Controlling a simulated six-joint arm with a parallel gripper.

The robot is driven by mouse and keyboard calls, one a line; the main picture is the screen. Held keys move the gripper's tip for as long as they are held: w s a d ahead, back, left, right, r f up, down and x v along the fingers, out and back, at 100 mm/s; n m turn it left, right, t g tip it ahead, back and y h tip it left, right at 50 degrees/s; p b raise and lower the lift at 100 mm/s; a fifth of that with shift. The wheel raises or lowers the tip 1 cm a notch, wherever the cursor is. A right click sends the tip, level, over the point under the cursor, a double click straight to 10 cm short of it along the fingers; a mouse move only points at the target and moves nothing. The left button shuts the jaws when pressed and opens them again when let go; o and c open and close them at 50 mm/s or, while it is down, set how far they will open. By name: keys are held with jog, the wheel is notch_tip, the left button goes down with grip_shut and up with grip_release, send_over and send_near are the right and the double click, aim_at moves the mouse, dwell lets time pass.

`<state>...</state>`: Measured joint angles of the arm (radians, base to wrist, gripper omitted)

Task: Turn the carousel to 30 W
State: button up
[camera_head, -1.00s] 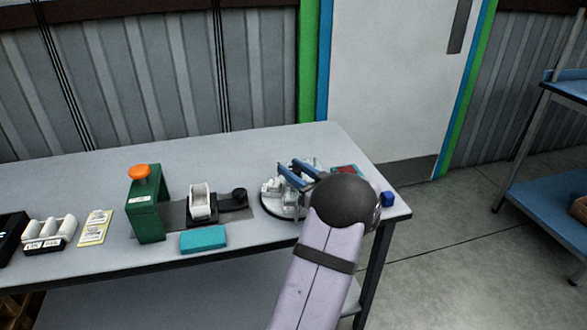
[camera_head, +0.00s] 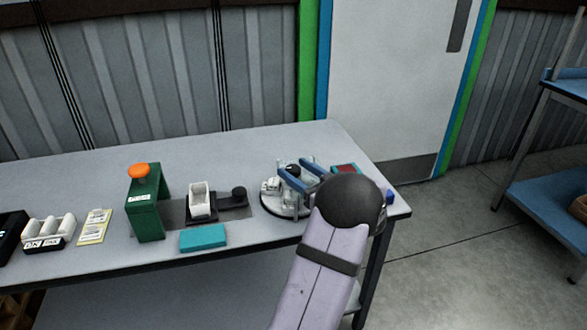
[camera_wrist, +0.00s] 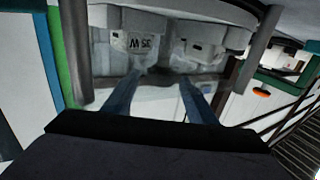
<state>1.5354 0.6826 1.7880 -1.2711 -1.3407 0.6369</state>
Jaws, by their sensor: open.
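The carousel (camera_head: 272,207) is a round dark-rimmed turntable with white holders, near the table's right end. My arm and gripper hide part of it. My gripper (camera_head: 302,182) is over its right side, with its two blue fingers apart. In the wrist view, the fingers (camera_wrist: 158,92) are open with nothing clearly held between them. White carousel holders (camera_wrist: 140,42) show just beyond the fingertips. One holder carries an upside-down label that seems to read 35 W. I cannot tell whether a finger touches the carousel.
A green press (camera_head: 146,212) with an orange button stands left of a black fixture holding a white box (camera_head: 201,200). A teal block (camera_head: 203,238) lies in front. A red-topped item (camera_head: 345,169) and blue cube (camera_head: 389,197) sit by the right edge.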

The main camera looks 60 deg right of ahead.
jog(key=shift+v, duration=2.75)
